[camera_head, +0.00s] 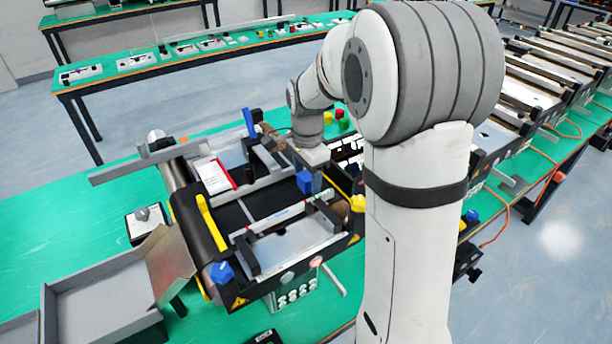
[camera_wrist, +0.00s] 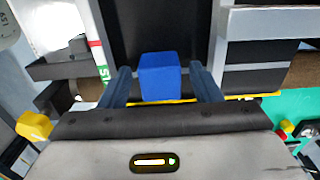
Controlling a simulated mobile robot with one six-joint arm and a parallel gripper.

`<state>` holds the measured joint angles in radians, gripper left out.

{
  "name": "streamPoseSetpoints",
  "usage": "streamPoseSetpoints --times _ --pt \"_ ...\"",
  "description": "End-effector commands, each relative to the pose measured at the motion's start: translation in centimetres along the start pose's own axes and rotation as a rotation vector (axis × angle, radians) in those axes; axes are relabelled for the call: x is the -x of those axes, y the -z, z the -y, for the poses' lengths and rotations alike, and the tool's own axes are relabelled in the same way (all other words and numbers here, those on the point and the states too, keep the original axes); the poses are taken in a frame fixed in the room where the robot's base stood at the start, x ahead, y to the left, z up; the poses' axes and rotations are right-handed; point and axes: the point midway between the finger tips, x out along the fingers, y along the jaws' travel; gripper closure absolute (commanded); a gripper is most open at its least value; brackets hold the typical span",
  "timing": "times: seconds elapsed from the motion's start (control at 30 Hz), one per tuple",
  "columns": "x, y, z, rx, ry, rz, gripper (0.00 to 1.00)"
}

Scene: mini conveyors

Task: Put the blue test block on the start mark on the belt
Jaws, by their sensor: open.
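The blue test block (camera_wrist: 160,76) stands between the two dark fingers of my gripper (camera_wrist: 163,88) in the wrist view. The fingers are apart, with a visible gap on each side of the block. The black belt (camera_wrist: 145,25) runs behind the block in that view. In the head view the block (camera_head: 305,182) shows just below my gripper (camera_head: 314,176), over the right part of the conveyor with its black belt (camera_head: 235,216). I cannot tell whether the block's base touches the belt. No start mark can be made out.
Side rails and a clear guard (camera_head: 290,245) flank the belt. A yellow bar (camera_head: 211,222) crosses its left end. A grey open box (camera_head: 105,295) stands front left on the green table (camera_head: 40,230). More conveyors (camera_head: 560,70) line the right.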

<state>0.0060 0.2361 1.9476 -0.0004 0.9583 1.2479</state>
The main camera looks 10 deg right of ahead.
Motion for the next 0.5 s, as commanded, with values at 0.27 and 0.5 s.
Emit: streamPoseSetpoints --times 0.27,0.5 --pt "1.1 0.1 0.1 -0.001 0.003 -0.001 0.42" --pt "5.9 0.1 0.1 -0.001 0.006 -0.002 0.42"
